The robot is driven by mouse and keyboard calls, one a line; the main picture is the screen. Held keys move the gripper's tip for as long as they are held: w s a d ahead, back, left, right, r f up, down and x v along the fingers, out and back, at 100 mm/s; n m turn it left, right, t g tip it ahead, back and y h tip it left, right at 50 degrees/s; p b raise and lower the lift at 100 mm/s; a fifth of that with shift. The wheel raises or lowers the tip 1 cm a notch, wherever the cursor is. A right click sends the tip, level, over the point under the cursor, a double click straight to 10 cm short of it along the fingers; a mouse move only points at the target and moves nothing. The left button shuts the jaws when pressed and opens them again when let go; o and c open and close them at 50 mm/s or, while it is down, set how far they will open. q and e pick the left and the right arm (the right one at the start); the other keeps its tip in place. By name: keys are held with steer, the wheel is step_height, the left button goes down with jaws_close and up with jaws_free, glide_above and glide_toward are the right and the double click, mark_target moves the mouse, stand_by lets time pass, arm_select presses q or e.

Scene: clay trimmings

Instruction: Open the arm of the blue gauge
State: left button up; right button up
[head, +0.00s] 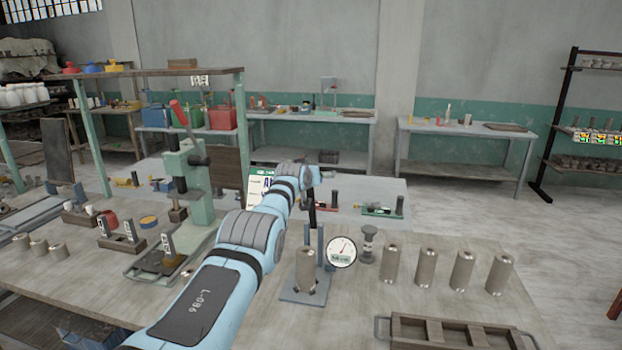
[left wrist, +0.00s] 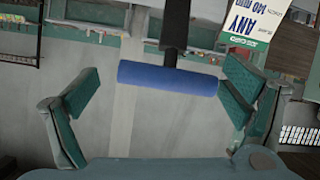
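The blue gauge stands on a grey-blue base (head: 291,296) in the head view, with a round white dial (head: 341,251) on its right side. A metal cylinder (head: 305,270) stands upright on the base. A dark lever (head: 311,214) rises from the gauge toward my left gripper (head: 318,174). In the left wrist view the lever ends in a blue crossbar handle (left wrist: 168,81). My right gripper is not in view.
Several metal cylinders (head: 426,266) stand in a row right of the gauge. A dark knobbed piece (head: 367,244) stands beside the dial. A wooden tray (head: 455,334) lies at the front right. A green press (head: 198,180) stands left of my arm. A printed card (head: 259,187) stands behind it.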

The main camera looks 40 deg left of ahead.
arm_select(q)
steer(key=shift+s+a, duration=0.15)
steer(key=shift+a, duration=0.05)
steer(key=shift+s+r, duration=0.1)
steer(key=shift+s, duration=0.15)
steer(key=s+d+r, duration=0.1)
steer(key=s+d, duration=0.7)
steer(key=s, duration=0.4)
steer(key=shift+f, duration=0.1)
